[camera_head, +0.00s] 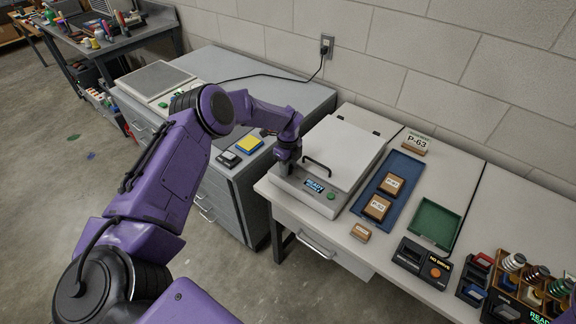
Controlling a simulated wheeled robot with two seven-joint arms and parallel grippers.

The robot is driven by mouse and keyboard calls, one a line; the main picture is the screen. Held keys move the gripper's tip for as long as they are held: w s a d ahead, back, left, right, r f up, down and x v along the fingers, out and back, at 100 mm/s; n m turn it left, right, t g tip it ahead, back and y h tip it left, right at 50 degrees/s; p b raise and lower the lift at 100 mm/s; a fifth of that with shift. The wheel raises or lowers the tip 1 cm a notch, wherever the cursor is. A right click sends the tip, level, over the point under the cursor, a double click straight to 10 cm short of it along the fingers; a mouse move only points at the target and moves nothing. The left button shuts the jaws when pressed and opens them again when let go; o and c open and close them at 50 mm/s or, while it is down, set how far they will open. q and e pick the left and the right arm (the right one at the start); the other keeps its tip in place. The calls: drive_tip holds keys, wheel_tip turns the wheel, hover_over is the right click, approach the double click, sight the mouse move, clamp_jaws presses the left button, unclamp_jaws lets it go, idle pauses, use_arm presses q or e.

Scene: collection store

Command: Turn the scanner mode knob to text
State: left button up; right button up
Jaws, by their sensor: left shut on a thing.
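The scanner (338,150) is a light grey flatbed with a white lid, a black handle and a grey front panel, at the left end of the pale table. Its front panel has a small lit display (314,186) that seems to read READY, with a smaller line I cannot read for sure, and a green button (331,196). My left gripper (284,168) points down onto the left part of this panel and is shut on the mode knob there. The gripper hides the knob and its markings, so its setting cannot be seen. My right gripper is out of view.
A blue tray (365,209) with two labelled boxes (377,207) lies right of the scanner. A green tray (434,222), a black device with an orange button (423,262) and a rack of stamps stand further right. A grey cabinet (300,95) stands left, the wall behind.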

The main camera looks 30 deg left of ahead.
use_arm(q)
drive_tip(key=shift+f+b, duration=0.1)
drive_tip(key=shift+b, duration=0.35)
drive_tip(key=m+b, duration=0.6)
drive_tip(key=shift+f, duration=0.1)
drive_tip(key=m+b, duration=0.2)
drive_tip(key=m, duration=0.1)
drive_tip(key=shift+m+b, duration=0.3)
drive_tip(key=shift+b, duration=0.1)
drive_tip(key=m, duration=0.1)
drive_tip(key=m+b, duration=0.1)
drive_tip(key=m, duration=0.1)
drive_tip(key=shift+r+m, duration=0.2)
drive_tip(key=shift+m, duration=0.1)
drive_tip(key=m+b, duration=0.1)
drive_tip(key=m, duration=0.9)
drive_tip(key=shift+r+m, duration=0.1)
drive_tip(key=shift+m, duration=0.3)
drive_tip(key=m+p, duration=0.1)
drive_tip(key=m, duration=0.5)
drive_tip(key=m+p, duration=0.1)
drive_tip(key=m, duration=0.4)
drive_tip(key=shift+m, duration=0.4)
